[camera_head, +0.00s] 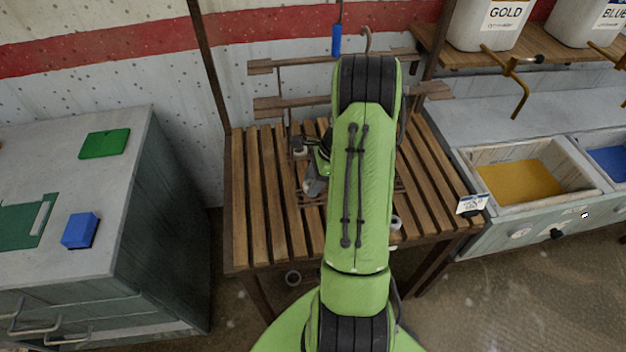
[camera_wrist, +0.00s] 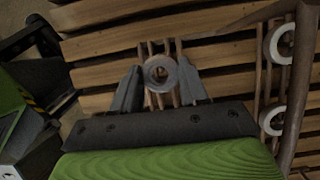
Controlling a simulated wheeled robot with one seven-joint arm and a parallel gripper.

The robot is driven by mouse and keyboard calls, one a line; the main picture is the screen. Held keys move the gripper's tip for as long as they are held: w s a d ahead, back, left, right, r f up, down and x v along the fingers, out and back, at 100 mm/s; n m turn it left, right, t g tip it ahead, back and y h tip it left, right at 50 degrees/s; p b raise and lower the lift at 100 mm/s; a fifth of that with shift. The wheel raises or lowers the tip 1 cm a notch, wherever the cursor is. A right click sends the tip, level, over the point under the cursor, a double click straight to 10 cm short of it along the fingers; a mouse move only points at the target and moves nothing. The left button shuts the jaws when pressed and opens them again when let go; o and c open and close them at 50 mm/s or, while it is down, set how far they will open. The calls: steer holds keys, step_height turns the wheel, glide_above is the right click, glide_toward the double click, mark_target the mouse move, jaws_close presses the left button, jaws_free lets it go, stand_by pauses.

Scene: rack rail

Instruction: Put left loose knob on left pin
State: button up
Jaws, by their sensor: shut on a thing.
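My gripper (camera_wrist: 158,82) has its two grey fingers closed around a grey ring-shaped knob (camera_wrist: 160,73), which has a dark hole in its middle. Behind the knob are thin brown rods and the wooden slats. In the head view my gripper (camera_head: 314,184) is over the left half of the slatted table, partly hidden by my green arm. Two pale rings (camera_wrist: 282,42) (camera_wrist: 273,120) are at the right of the wrist view beside a dark brown bar; I cannot tell whether they are knobs. I cannot make out the left pin clearly.
The slatted wooden table (camera_head: 262,215) has a wooden rail (camera_head: 275,104) at its back. A blue item (camera_head: 336,40) hangs above. A grey cabinet (camera_head: 165,175) stands left, with a blue block (camera_head: 80,230) on top. A bin of yellow material (camera_head: 521,184) is at right.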

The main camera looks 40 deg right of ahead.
steer(key=shift+f+b, duration=0.7)
steer(key=shift+f, duration=0.75)
steer(key=o, duration=1.1)
steer(key=shift+o, duration=0.2)
steer(key=shift+r, duration=0.1)
steer(key=p+v, duration=0.3)
steer(key=v, duration=0.9)
